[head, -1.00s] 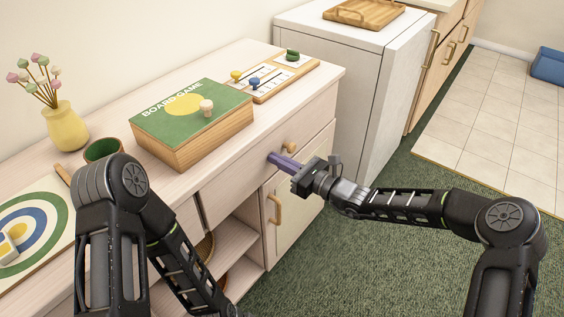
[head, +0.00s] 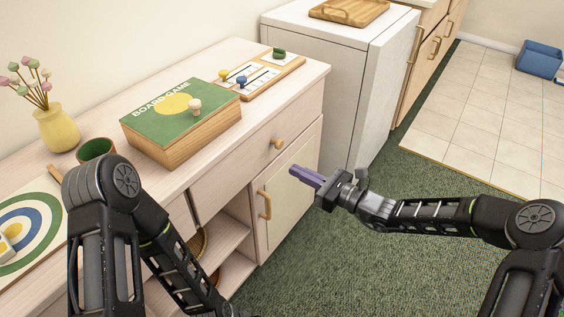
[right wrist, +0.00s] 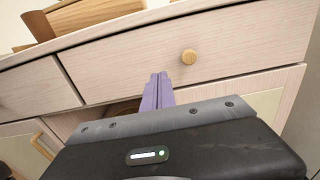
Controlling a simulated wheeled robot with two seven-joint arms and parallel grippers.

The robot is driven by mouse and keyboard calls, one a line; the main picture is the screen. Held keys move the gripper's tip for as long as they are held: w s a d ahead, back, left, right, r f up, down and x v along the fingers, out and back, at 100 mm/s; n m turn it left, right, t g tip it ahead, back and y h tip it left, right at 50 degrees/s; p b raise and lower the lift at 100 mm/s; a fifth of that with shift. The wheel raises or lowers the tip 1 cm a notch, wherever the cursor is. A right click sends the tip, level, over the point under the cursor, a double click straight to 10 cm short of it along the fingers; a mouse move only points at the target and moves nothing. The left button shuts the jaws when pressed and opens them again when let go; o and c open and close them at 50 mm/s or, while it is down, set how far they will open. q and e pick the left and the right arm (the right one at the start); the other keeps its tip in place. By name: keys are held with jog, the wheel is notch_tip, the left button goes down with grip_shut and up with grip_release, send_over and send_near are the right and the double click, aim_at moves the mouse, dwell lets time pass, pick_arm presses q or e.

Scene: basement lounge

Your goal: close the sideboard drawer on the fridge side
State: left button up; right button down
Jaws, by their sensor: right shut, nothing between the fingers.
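The sideboard drawer on the fridge side (head: 250,160) is a pale wood front with a round wooden knob (head: 277,143). Its front looks about flush with the sideboard face. In the right wrist view the drawer front (right wrist: 230,55) and its knob (right wrist: 189,57) lie ahead of the fingers, with a thin seam around the front. My right gripper (head: 305,177) has purple fingers, shut and empty. It is in front of the sideboard, right of and below the knob, apart from the drawer. Its fingers also show in the right wrist view (right wrist: 158,88). My left gripper is out of view.
The sideboard top (head: 215,70) holds a board game box (head: 180,145), a vase (head: 57,128) and a target board (head: 35,215). A cabinet door (head: 290,195) is below the drawer. The white fridge (head: 345,90) stands beyond. Green carpet (head: 320,270) is clear.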

jog(key=v, duration=0.3)
dwell(0.5)
jog(key=s+f+n+g+h, duration=0.2)
jog(key=s+f+n+g, duration=0.15)
jog(key=s+f, duration=0.4)
jog(key=s+f+n+g+h, duration=0.3)
jog(key=s+f+n, duration=0.1)
jog(key=f, duration=0.6)
jog(key=s+d+f+n+g+h, duration=0.1)
jog(key=s+d+f+n+h, duration=0.15)
jog(key=s+f+n, duration=0.45)
jog(key=s+d+f+n+g+h, duration=0.1)
jog(key=s+d+f+n+h, duration=0.25)
jog(key=s, duration=0.55)
jog(key=s+a+n, duration=0.2)
jog(key=s+n, duration=0.2)
jog(key=s, duration=0.2)
notch_tip(320, 180, up, 14)
jog(key=p, duration=1.4)
jog(key=shift+w+n, duration=0.3)
